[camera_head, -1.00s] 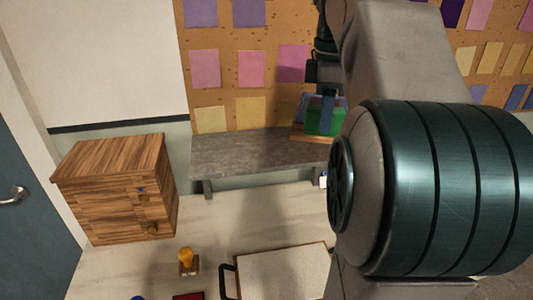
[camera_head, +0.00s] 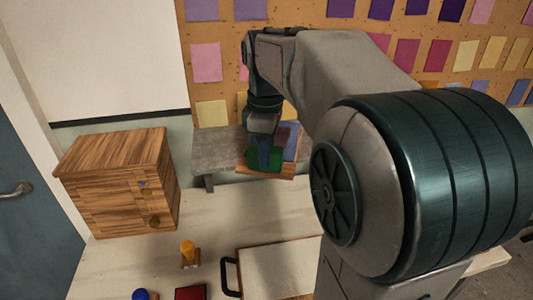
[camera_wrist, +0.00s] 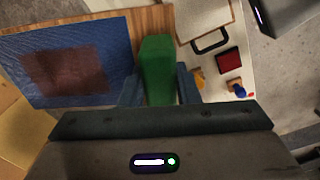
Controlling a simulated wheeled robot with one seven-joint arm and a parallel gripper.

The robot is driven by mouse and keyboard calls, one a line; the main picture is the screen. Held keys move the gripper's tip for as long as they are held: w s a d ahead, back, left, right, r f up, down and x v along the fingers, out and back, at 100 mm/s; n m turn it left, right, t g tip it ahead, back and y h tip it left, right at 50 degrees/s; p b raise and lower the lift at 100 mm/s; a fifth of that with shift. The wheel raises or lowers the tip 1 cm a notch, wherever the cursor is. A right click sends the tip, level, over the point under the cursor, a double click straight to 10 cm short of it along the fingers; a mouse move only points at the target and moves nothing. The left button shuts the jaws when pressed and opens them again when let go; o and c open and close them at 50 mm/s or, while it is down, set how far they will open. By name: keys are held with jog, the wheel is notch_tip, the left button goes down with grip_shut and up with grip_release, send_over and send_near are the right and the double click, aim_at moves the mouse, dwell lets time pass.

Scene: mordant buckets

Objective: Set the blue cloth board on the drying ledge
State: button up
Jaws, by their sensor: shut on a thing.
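The blue cloth board (camera_head: 291,145) is a wooden board with a blue cloth that has a dark reddish patch, and a green grip block. It fills the upper left of the wrist view (camera_wrist: 100,65). My gripper (camera_head: 262,155) is shut on the green block, which shows between the fingers in the wrist view (camera_wrist: 160,75). The grey drying ledge (camera_head: 215,150) runs below the pinboard. In the head view the board overlaps the ledge's front part. I cannot tell whether they touch. My arm hides the ledge's right part.
A wooden drawer cabinet (camera_head: 115,180) stands left of the ledge. On the pale counter below are a yellow-handled stamp (camera_head: 188,252), a blue knob (camera_head: 140,295), a dark red pad (camera_head: 190,293) and a framed tray (camera_head: 280,270) with a black handle. The pinboard is behind.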

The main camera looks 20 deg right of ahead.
jog(key=shift+f, duration=0.55)
jog(key=shift+f, duration=0.1)
jog(key=o, duration=1.1)
notch_tip(320, 180, up, 12)
jog(key=shift+s, duration=0.1)
